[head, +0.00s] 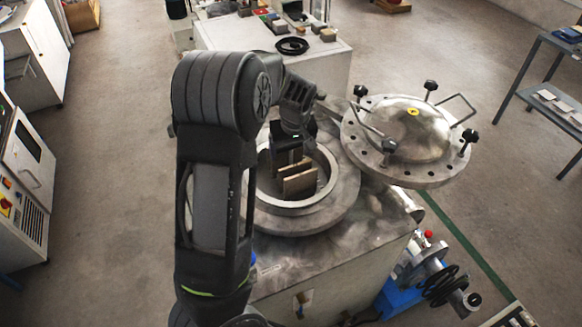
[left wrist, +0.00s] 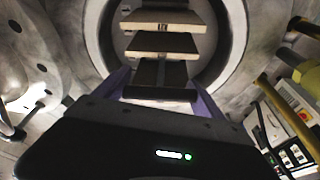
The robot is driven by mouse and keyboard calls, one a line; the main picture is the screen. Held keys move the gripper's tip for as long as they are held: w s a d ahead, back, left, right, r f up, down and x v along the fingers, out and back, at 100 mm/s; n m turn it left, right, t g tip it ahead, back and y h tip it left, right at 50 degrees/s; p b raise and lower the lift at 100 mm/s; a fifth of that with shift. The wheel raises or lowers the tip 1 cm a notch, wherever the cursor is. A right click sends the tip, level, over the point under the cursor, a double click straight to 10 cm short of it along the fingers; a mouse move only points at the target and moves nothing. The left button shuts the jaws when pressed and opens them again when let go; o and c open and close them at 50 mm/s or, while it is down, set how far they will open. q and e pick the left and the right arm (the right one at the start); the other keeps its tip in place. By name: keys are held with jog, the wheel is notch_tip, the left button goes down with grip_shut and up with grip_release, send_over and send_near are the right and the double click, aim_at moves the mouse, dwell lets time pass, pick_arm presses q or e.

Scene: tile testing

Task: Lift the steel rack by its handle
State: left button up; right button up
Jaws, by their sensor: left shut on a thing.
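My left gripper (head: 289,150) reaches down into the open mouth of a round steel vessel (head: 258,212). It is shut on the steel rack, at what looks like its handle. In the left wrist view a dark bar (left wrist: 160,93) of the rack lies between the fingers of my gripper (left wrist: 160,85). The rack holds pale tiles (head: 299,184) standing on edge in a row; the tiles also show in the left wrist view (left wrist: 162,43). Most of the rack is hidden by the tiles, gripper and vessel wall. My right gripper is not in view.
The domed steel lid (head: 408,135) with black knobs is swung aside to the right of the mouth. A white cabinet (head: 320,62) with small items stands behind. A blue pump with a handwheel (head: 440,285) is at the lower right. A grey shelf (head: 545,95) stands far right.

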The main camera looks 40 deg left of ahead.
pick_arm(q)
notch_tip(320, 180, up, 13)
jog(key=shift+r, duration=0.15)
jog(key=shift+w, duration=0.1)
dwell(0.7)
